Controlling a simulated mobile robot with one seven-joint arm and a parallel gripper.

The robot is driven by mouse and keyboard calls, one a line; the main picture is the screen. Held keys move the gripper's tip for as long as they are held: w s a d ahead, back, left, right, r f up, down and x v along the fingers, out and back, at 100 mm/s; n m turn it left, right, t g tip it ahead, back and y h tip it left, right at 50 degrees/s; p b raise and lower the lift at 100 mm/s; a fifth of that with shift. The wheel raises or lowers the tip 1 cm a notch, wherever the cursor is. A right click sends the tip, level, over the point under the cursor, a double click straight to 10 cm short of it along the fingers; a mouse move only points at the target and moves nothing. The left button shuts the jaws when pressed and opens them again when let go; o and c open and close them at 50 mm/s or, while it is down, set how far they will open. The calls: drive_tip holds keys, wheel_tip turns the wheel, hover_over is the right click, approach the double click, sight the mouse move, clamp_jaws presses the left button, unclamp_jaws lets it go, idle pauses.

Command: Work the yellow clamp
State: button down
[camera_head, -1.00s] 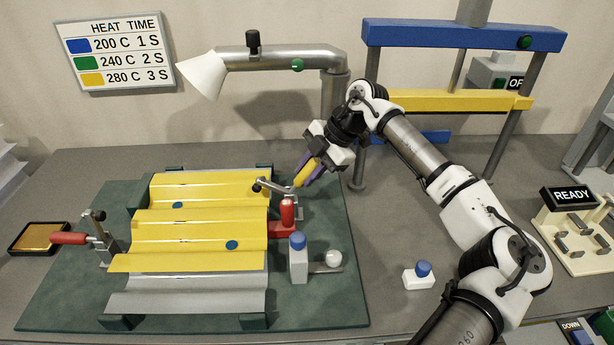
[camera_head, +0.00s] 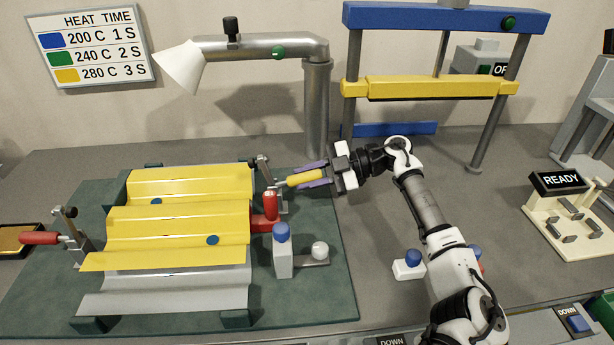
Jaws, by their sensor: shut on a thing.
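The yellow clamp stands at the far right corner of the yellow corrugated sheet (camera_head: 190,220). Its yellow handle (camera_head: 303,179) lies out to the right, roughly level. Its grey metal arm (camera_head: 264,170) stands up beside the sheet's edge and does not reach over it. My gripper (camera_head: 309,176), with purple fingers, comes from the right and is shut on the yellow handle, one finger on the far side and one on the near side. Part of the clamp's base is hidden behind a red upright handle (camera_head: 270,204).
A red-handled clamp (camera_head: 40,238) stands at the sheet's left. A blue-topped white bottle (camera_head: 282,250) and a white knob (camera_head: 320,250) are close in front of my gripper. Bench between my arm and the READY stand (camera_head: 558,182) is mostly clear.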

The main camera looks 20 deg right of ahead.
drive_tip(key=shift+f+y, duration=0.15)
drive_tip(key=shift+y, duration=0.15)
drive_tip(key=c, duration=1.2)
unclamp_jaws()
drive_tip(key=shift+d, duration=0.15)
drive_tip(key=b+v, duration=0.3)
drive_tip(key=v, duration=1)
drive_tip(key=shift+s+d, duration=0.15)
drive_tip(key=shift+d, duration=0.1)
drive_tip(key=shift+r, duration=0.25)
